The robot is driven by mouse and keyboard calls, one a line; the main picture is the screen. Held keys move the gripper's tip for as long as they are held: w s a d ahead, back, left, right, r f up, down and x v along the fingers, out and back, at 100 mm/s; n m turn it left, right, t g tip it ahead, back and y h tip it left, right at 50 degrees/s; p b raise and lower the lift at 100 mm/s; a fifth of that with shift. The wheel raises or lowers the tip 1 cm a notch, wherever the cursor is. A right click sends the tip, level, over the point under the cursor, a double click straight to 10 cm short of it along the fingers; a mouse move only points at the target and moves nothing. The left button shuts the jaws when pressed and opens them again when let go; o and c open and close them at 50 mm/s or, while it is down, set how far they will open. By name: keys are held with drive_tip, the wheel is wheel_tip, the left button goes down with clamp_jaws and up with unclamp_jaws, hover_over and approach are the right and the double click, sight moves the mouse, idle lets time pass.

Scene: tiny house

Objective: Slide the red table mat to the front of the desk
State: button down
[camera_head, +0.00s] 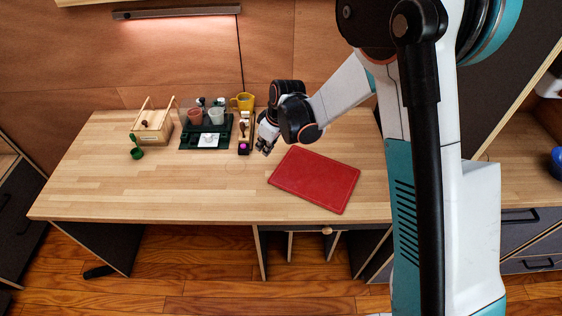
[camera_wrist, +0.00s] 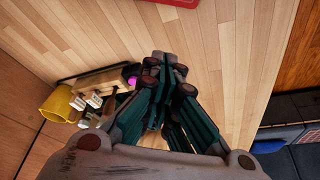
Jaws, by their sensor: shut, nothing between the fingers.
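The red table mat (camera_head: 314,179) lies flat and turned at an angle on the right part of the wooden desk (camera_head: 215,190). Its near corner is close to the desk's front edge. My gripper (camera_head: 265,148) is just off the mat's far left side, low over the desk, apart from the mat. In the wrist view only an edge of the mat (camera_wrist: 178,3) shows at the top. My gripper (camera_wrist: 168,75) is shut there, with nothing between the fingers. I cannot tell whether the fingertips touch the desk.
Left of my gripper stand a yellow mug (camera_head: 244,101), a small tray with a pink item (camera_head: 243,148), a dark green tray with cups (camera_head: 207,135) and a wooden box (camera_head: 152,127). A green cup (camera_head: 137,152) stands before the box. The desk's front left is clear.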

sight(264, 172)
drive_tip(key=b+x, duration=0.1)
drive_tip(key=x, duration=0.2)
drive_tip(key=b+x, duration=0.1)
drive_tip(key=x, duration=0.2)
drive_tip(key=b+x, duration=0.1)
drive_tip(key=x, duration=0.2)
drive_tip(key=shift+s+a+f, duration=0.1)
drive_tip(key=shift+a+f, duration=0.25)
drive_tip(key=shift+a, duration=0.05)
drive_tip(key=shift+s+d+f+b, duration=0.1)
drive_tip(key=shift+d+f+b, duration=0.15)
drive_tip(key=shift+b, duration=0.2)
drive_tip(key=shift+s+d+r+b, duration=0.1)
drive_tip(key=shift+s+d+b, duration=0.15)
drive_tip(key=shift+s+d, duration=0.35)
drive_tip(key=shift+s+d+r+b, duration=0.1)
drive_tip(key=shift+s+d+b, duration=0.1)
drive_tip(key=shift+s+d, duration=0.4)
drive_tip(key=shift+w+d+f, duration=0.1)
drive_tip(key=shift+w+d, duration=0.05)
drive_tip(key=shift+w, duration=0.05)
